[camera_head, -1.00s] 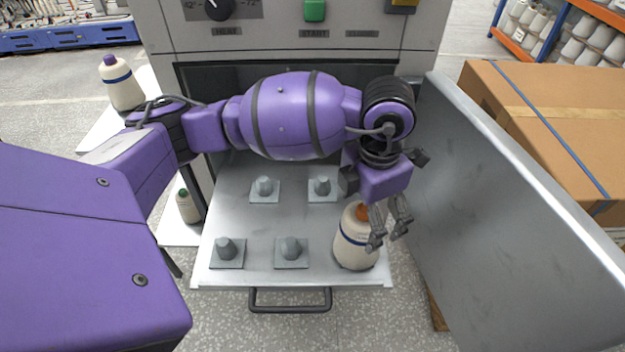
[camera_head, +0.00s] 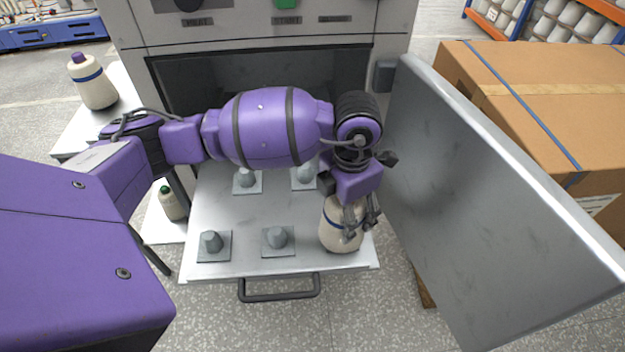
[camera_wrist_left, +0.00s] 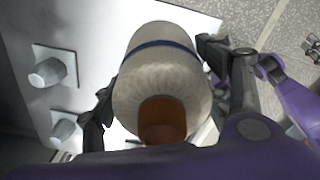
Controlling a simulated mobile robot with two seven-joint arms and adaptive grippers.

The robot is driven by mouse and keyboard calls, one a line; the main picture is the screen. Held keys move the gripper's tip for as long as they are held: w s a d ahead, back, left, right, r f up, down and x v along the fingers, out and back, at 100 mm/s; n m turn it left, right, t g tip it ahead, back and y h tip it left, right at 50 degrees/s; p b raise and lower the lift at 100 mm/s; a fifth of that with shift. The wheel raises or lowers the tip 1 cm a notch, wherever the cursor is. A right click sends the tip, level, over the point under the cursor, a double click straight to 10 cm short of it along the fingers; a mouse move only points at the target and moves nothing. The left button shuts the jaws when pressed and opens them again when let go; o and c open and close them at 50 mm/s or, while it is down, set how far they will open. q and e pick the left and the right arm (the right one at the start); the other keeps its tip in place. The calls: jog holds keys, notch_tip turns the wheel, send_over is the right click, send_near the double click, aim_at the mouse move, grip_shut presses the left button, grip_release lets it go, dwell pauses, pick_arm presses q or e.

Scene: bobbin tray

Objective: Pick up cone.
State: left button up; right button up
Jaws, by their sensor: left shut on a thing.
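The cone (camera_head: 336,236) is a cream yarn cone with a dark blue band, at the front right corner of the pulled-out tray (camera_head: 210,268). In the left wrist view the cone (camera_wrist_left: 165,85) fills the middle, its orange-brown tip towards the camera. My left gripper (camera_head: 360,222) is around the cone's upper part, and in the left wrist view its fingers (camera_wrist_left: 155,90) lie on both sides of it. It is shut on the cone. The cone looks upright; whether its base touches the tray is hard to tell.
Several grey pegs on square plates, one being the front left peg (camera_head: 212,242), stand on the tray. An open metal door (camera_head: 490,200) stands close on the right. A purple-tipped cone (camera_head: 92,82) and a green-tipped cone (camera_head: 171,203) stand at left. A cardboard box (camera_head: 540,100) is beyond the door.

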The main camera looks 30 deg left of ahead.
pick_arm(q)
jog(key=shift+w+r, duration=0.1)
jog(key=shift+c, duration=1.5)
jog(key=shift+r, duration=0.1)
